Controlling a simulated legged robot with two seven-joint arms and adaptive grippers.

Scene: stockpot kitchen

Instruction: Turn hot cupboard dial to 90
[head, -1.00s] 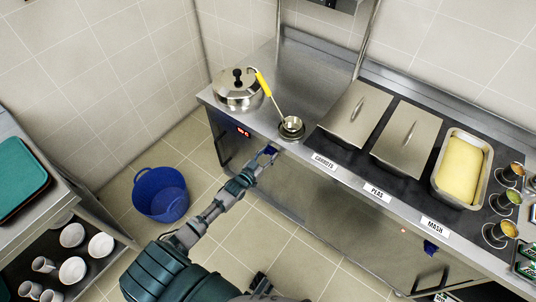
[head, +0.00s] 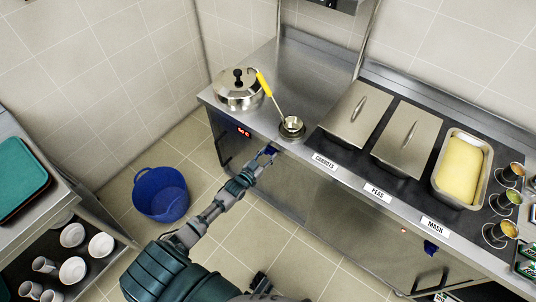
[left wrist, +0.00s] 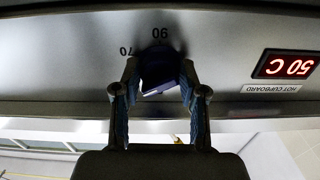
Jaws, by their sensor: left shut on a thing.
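The hot cupboard dial is a dark blue knob (left wrist: 158,70) on the steel front panel, in the middle of the left wrist view. Printed marks 70 and 90 show upside down beside it, with 90 just above the knob. My left gripper (left wrist: 158,88) is shut on the knob, one finger on each side. In the head view my left gripper (head: 268,154) is at the counter front below the ladle pot. The knob's pointer is not clear. A red display (left wrist: 286,65) seems to read 50 C, above a HOT CUPBOARD label (left wrist: 271,89). My right gripper cannot be made out.
A lidded pot (head: 238,92) and a small pot with a yellow-handled ladle (head: 291,127) stand on the counter. Lidded pans and a tray of mash (head: 461,170) lie to the right. A blue bucket (head: 161,195) stands on the floor at left. Another blue object (head: 430,247) is on the front.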

